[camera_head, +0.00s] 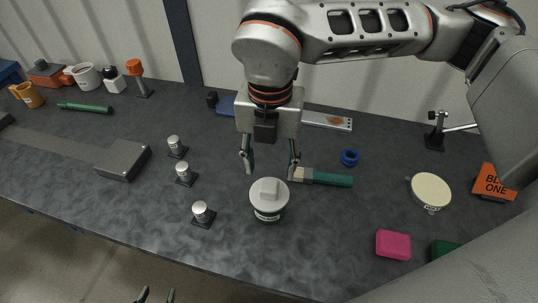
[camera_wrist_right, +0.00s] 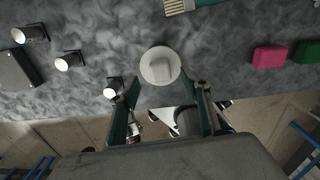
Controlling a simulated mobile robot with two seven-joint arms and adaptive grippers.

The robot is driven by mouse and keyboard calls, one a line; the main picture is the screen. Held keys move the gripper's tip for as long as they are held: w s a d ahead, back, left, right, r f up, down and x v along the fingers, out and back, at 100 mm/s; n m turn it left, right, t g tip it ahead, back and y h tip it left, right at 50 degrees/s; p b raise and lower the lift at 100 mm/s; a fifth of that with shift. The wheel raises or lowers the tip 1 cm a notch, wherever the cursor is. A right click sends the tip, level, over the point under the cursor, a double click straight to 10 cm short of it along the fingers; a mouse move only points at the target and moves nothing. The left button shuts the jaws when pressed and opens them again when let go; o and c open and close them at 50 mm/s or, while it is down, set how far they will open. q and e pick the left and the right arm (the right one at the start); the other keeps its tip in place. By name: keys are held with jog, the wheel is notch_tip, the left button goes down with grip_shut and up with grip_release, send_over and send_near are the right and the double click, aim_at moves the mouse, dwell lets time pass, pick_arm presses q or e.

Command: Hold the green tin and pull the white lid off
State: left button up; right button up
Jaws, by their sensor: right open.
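The green tin (camera_head: 268,217) stands upright on the dark table, and only a strip of its side shows. The white lid (camera_head: 270,203) with a block-shaped knob sits on top of it. My right gripper (camera_head: 270,170) is open and points down, just behind and above the lid, apart from it. In the right wrist view the lid (camera_wrist_right: 147,67) shows from above, beyond the open fingertips (camera_wrist_right: 165,92), and hides the tin. My left gripper (camera_head: 156,296) shows only as two separated fingertips at the bottom edge, in front of the table and away from the tin.
Several metal couplers (camera_head: 184,173) and a grey block (camera_head: 123,160) stand left of the tin. A green-handled brush (camera_head: 330,179) lies behind right. A round cream-topped item (camera_head: 430,191) and a pink block (camera_head: 393,245) are to the right. The table just before the tin is clear.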

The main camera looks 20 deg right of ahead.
aim_at(270, 182)
notch_tip(270, 182, down, 5)
jog(key=shift+s+f+b, duration=0.1)
jog(key=shift+f+b, duration=0.05)
jog(key=shift+b, duration=0.15)
jog(key=shift+f, duration=0.65)
jog(key=shift+c, duration=0.3)
jog(key=c, duration=1.1)
jog(key=o, duration=1.1)
